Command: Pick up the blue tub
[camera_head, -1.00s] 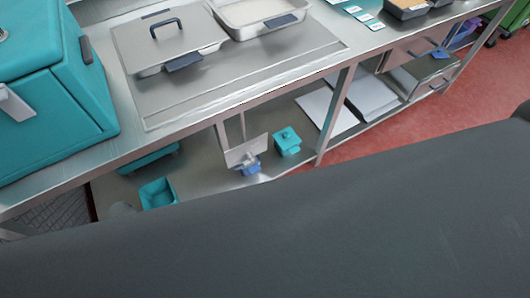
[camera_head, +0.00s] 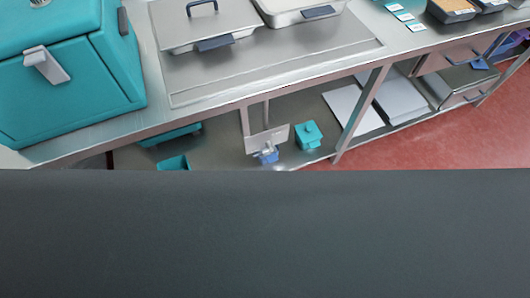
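Several bluish containers show in the head view, and I cannot tell which is the blue tub. A small blue item (camera_head: 268,156) sits on the lower shelf below a grey plate. A teal lidded box (camera_head: 308,136) stands right of it. An open teal tub (camera_head: 174,163) is further left, its lower part hidden by a dark grey surface in front. A blue-violet container (camera_head: 510,42) shows partly at the far right edge. Neither gripper is in view.
A steel counter (camera_head: 300,55) carries a large teal box (camera_head: 70,85) and metal trays (camera_head: 203,25). A table leg (camera_head: 362,110) stands right of the lidded box. White sheets or boards (camera_head: 352,108) lie on the lower shelf. A dark grey surface fills the lower picture.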

